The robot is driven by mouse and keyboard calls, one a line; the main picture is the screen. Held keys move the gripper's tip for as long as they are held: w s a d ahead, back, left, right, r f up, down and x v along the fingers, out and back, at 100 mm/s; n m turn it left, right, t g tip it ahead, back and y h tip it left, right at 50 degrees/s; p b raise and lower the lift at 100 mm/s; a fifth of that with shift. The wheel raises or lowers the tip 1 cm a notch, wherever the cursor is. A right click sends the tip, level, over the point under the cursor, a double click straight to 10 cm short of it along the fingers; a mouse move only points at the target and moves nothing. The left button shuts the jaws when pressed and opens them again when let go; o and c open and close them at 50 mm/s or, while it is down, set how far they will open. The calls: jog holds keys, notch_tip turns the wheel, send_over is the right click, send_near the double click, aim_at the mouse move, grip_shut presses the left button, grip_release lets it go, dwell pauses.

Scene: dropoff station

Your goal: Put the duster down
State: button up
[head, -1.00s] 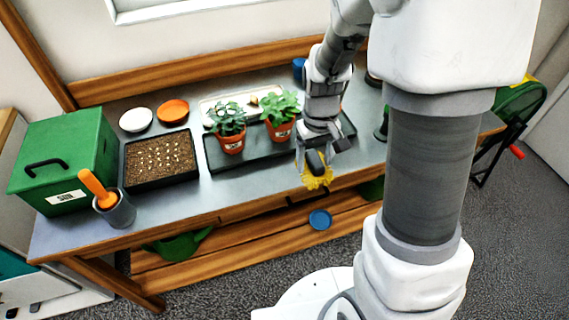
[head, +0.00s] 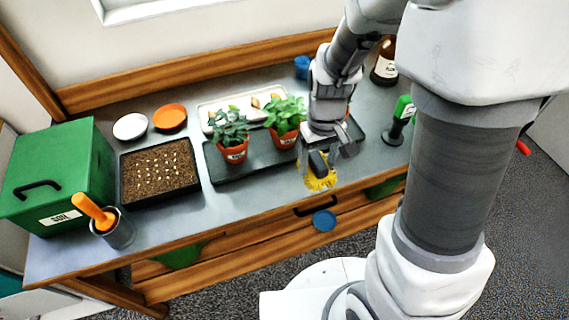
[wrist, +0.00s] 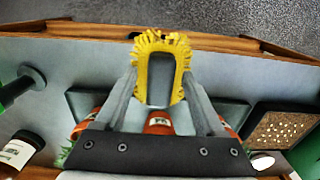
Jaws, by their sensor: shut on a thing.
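The duster, with yellow bristles (head: 320,183) and a dark grey body, is held in my gripper (head: 328,158) over the front edge of the workbench, in front of the dark tray. In the wrist view the duster (wrist: 160,78) sits between the two fingers of my gripper (wrist: 160,95), its yellow bristles spread around the grey block. I cannot tell whether the bristles touch the bench top (head: 262,193).
A dark tray (head: 222,172) with potted plants (head: 236,152) stands behind the gripper. To the left are a seed tray (head: 128,190), a grey cup with an orange-handled tool (head: 118,232) and a green box (head: 62,165). A green-topped tool (head: 399,122) and brown bottle (head: 384,72) stand right.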

jog(key=a+f, duration=0.1)
jog(key=a, duration=0.1)
jog(key=w+a+f, duration=0.1)
jog(key=a+f, duration=0.1)
jog(key=w+a+f, duration=0.1)
jog(key=a, duration=0.2)
jog(key=shift+a+f, duration=0.1)
jog(key=shift+f, duration=2.1)
jog(key=shift+b, duration=0.3)
jog(key=shift+f, duration=0.25)
jog(key=o, duration=1.2)
jog(key=shift+c, duration=0.2)
jog(key=shift+r, duration=0.2)
